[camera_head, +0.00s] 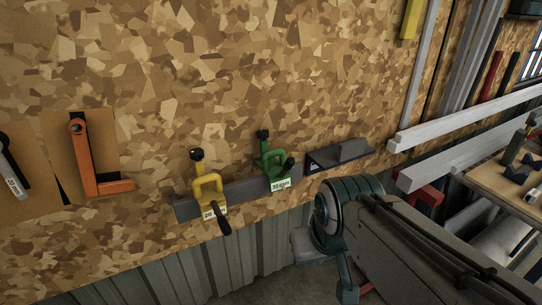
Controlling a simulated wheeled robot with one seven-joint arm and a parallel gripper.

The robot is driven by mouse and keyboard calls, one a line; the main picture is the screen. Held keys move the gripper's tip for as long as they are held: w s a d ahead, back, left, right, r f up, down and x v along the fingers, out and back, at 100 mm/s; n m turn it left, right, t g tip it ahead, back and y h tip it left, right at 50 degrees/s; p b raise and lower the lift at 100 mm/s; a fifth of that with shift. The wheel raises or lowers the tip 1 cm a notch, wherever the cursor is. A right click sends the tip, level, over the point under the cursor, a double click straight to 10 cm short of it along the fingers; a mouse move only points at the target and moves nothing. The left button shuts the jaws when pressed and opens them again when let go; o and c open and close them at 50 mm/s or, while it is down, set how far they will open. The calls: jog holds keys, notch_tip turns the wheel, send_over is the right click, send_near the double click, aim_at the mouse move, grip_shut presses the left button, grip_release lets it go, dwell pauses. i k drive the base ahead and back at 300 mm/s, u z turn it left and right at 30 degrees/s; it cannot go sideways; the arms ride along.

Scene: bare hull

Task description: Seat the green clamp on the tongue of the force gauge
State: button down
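The green clamp (271,161) hangs upright on a dark grey rail (245,190) fixed to the chipboard wall, right of the yellow clamp. It has a black knob on top, a dark handle at its right and a white label that seems to begin with 30. I cannot make out a force gauge or its tongue for sure. My arm (425,255) reaches in from the lower right, with a round teal joint below and right of the green clamp. I see no fingertips, and nothing shows my gripper touching the clamp.
A yellow clamp (207,187) labelled 20 sits on the same rail. A dark bracket shelf (338,155) is right of the green clamp. An orange square (97,165) hangs at left. White beams (470,115) jut out at right, above a wooden bench (505,180). The wall above the clamps is clear.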

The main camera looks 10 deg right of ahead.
aim_at(271, 167)
jog(key=z, duration=1.85)
jog(key=i, duration=1.25)
jog(key=u, duration=2.5)
jog(key=i, duration=0.5)
